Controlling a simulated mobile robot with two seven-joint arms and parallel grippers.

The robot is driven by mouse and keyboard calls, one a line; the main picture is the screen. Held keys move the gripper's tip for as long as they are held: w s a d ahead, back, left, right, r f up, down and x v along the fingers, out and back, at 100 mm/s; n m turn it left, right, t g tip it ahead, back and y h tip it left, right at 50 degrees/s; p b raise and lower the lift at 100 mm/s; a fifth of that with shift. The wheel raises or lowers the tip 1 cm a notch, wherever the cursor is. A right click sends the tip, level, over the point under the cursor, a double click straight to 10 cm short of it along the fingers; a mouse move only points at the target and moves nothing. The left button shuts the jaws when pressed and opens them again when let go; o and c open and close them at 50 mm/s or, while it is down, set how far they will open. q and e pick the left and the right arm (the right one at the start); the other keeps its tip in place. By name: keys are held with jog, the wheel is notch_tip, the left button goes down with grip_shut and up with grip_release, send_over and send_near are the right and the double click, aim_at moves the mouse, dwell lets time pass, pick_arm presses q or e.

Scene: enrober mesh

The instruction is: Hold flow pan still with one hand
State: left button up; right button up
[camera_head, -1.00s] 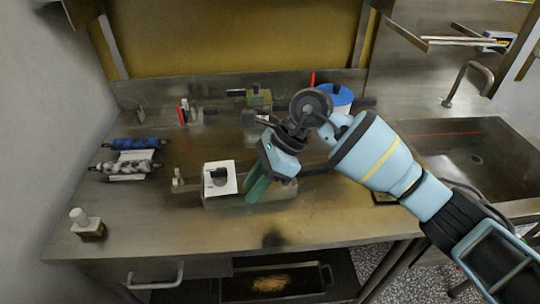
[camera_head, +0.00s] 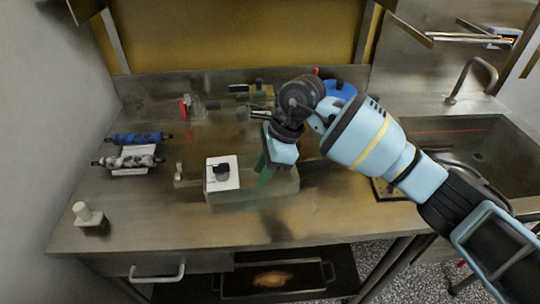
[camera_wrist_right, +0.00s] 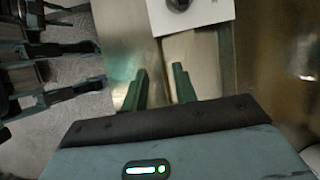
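The flow pan seems to be the low, grey metal pan (camera_head: 230,201) in the middle of the steel counter. A white square plate with a dark round part (camera_head: 222,174) sits at its left end. My right gripper (camera_head: 265,178) points down at the pan's right half, with green fingers. In the right wrist view the fingers (camera_wrist_right: 160,78) stand apart, with a metal surface between them, probably part of the pan (camera_wrist_right: 195,55). I cannot tell whether they touch it. The white plate (camera_wrist_right: 192,12) shows beyond the fingertips. My left gripper is not in view.
A blue and a mottled roller (camera_head: 135,162) lie on a white stand at the left. A white-knobbed piece (camera_head: 86,214) stands at the front left. A blue-topped container (camera_head: 342,90) is behind my arm. A sink (camera_head: 470,150) is at the right. The front counter is mostly clear.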

aim_at(253, 189)
jog(key=x, duration=0.7)
jog(key=shift+r, duration=0.1)
grip_shut()
dwell(0.6)
